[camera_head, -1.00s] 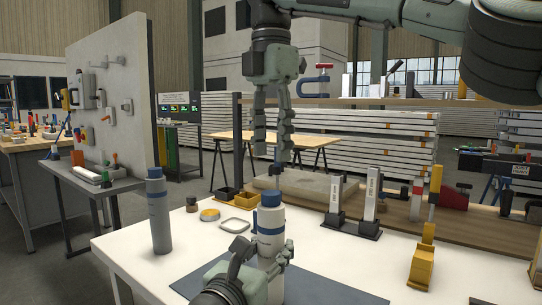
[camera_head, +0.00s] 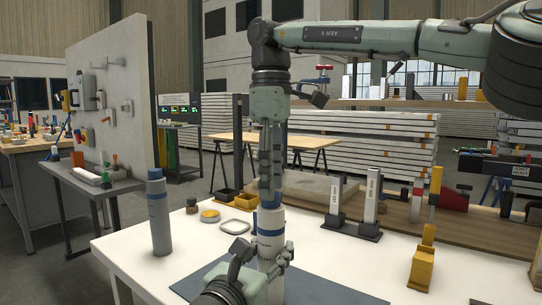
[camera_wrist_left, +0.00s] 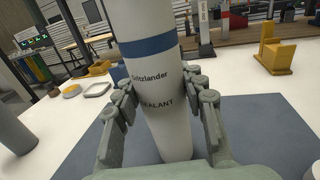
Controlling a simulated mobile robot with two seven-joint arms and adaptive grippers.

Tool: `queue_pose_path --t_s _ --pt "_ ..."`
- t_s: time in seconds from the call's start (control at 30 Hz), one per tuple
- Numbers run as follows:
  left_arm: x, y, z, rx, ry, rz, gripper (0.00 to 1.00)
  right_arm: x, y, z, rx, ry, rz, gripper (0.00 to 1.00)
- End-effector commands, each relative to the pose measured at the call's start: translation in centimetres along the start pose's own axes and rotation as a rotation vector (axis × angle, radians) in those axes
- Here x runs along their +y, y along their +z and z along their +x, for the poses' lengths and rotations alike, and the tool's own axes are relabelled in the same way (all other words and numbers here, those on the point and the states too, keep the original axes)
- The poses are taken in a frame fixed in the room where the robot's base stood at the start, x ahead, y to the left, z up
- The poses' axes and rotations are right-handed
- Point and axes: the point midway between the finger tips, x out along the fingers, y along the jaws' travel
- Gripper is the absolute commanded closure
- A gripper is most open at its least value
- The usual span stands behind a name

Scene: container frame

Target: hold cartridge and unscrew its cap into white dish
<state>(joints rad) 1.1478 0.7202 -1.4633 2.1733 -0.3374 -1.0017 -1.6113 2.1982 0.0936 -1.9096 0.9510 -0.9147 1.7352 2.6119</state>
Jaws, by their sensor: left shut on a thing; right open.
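The white cartridge (camera_head: 270,238) with blue bands stands upright over the dark mat. In the left wrist view the cartridge (camera_wrist_left: 160,85) shows its "SEALANT" print between the fingers. My left gripper (camera_head: 262,268) is shut on its lower body. The blue cap (camera_head: 270,202) is on top of the cartridge, partly hidden by my right gripper (camera_head: 269,196). My right gripper points straight down with open fingers at the cap; I cannot tell whether they touch it. The white dish (camera_head: 236,228) lies on the table left of the cartridge; it also shows in the left wrist view (camera_wrist_left: 97,90).
A grey bottle with a blue cap (camera_head: 158,215) stands at the left of the white table. A small yellow-filled dish (camera_head: 209,216) and a brown jar (camera_head: 191,206) lie behind. A yellow block stand (camera_head: 422,266) is at the right. Upright white packs (camera_head: 370,200) stand behind right.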

Motion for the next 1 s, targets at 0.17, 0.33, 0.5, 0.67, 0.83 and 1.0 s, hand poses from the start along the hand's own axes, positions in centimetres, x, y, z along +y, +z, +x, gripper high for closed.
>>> queue_pose_path --t_s 0.17,0.33,0.5,0.67,0.83,1.0 --pt "0.0 0.0 0.0 0.000 0.000 0.000 1.00 0.0 0.0 1.6 0.000 -0.001 -0.002 0.55" --pt "0.0 0.0 0.0 0.000 0.000 0.000 1.00 0.0 0.0 2.0 0.001 0.000 -0.001 0.55" --pt "0.0 0.0 0.0 0.000 0.000 0.000 1.00 0.0 0.0 2.0 0.001 0.000 -0.001 0.56" --pt "0.0 0.0 0.0 0.000 0.000 0.000 1.00 0.0 0.0 2.0 0.001 0.000 -0.001 0.76" --pt "0.0 0.0 0.0 0.000 0.000 0.000 1.00 0.0 0.0 1.9 0.001 0.001 -0.001 0.97" --pt "0.0 0.0 0.0 0.000 0.000 0.000 1.00 0.0 0.0 1.9 0.001 0.000 -0.012 1.00"
